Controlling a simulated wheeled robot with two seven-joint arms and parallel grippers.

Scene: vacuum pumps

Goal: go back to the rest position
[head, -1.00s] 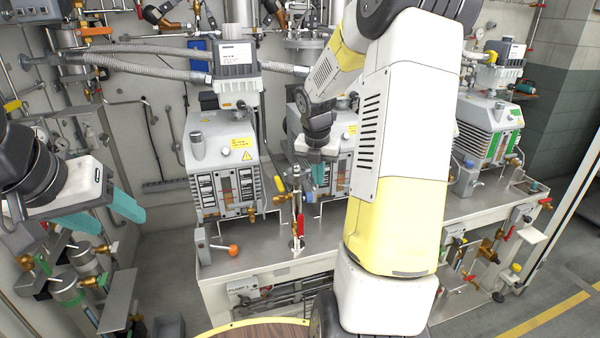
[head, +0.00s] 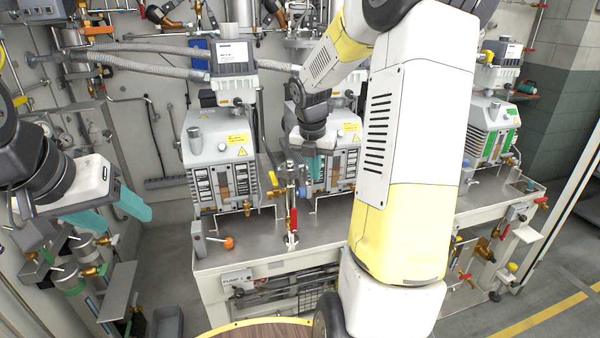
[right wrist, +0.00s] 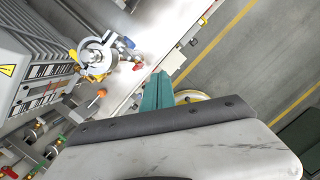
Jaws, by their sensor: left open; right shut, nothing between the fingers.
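My left gripper (head: 112,208) is on the left side of the head view, with its teal fingers apart and nothing between them. It hangs in front of the wall piping, left of the pump bench. The large yellow and white links of my right arm cover part of the bench.
The metal bench (head: 265,245) carries the left pump (head: 217,150), the middle pump and the right pump (head: 490,130). A red-handled valve (head: 292,215) and an orange knob (head: 228,242) stand near its front. Grey floor (head: 560,285) with a yellow line is free at right.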

